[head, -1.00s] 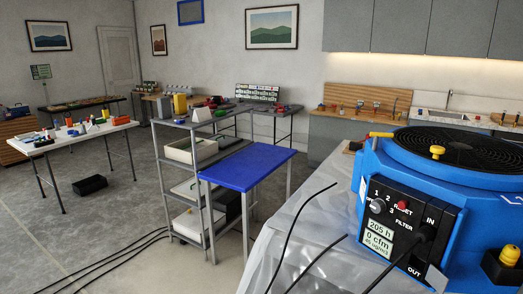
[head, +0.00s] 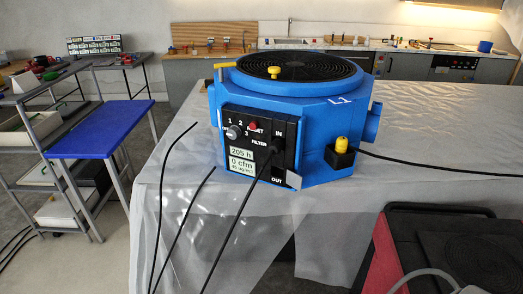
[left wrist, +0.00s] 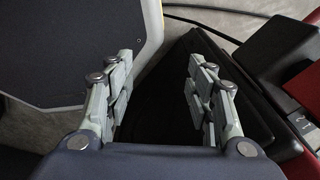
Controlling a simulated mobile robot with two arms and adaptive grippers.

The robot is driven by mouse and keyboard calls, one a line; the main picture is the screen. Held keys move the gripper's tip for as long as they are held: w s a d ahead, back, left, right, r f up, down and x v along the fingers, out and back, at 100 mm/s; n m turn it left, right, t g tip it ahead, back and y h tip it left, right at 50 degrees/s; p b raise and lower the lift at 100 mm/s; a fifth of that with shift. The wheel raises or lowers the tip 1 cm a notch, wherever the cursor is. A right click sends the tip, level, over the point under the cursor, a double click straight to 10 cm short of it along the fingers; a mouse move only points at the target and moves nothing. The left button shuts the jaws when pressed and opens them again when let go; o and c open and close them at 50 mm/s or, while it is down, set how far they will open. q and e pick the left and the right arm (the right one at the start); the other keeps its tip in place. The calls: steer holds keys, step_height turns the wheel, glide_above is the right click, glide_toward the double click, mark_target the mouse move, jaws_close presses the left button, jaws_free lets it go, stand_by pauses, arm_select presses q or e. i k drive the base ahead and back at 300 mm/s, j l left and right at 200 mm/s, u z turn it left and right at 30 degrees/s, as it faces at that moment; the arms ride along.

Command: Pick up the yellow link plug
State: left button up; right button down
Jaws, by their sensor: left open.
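A yellow plug (head: 342,144) with a ribbed body stands upright in a black holder (head: 340,159) on the right front side of the blue machine (head: 318,101). It looks like the yellow link plug. No yellow plug shows in that view. Neither gripper shows in the head view, so I cannot see how far either is from the plug.
The machine stands on a table covered in clear plastic sheeting (head: 430,120). Black cables hang from its front, and one runs right. A red and black unit (head: 383,250) with a grey hose stands at lower right. A blue-topped table (head: 104,122) and shelf rack stand left.

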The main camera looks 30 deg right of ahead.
mark_target(341, 145)
steer(key=j+z, duration=0.1)
steer(key=z, duration=1.45)
steer(key=k+l, duration=0.05)
steer(key=l, duration=0.05)
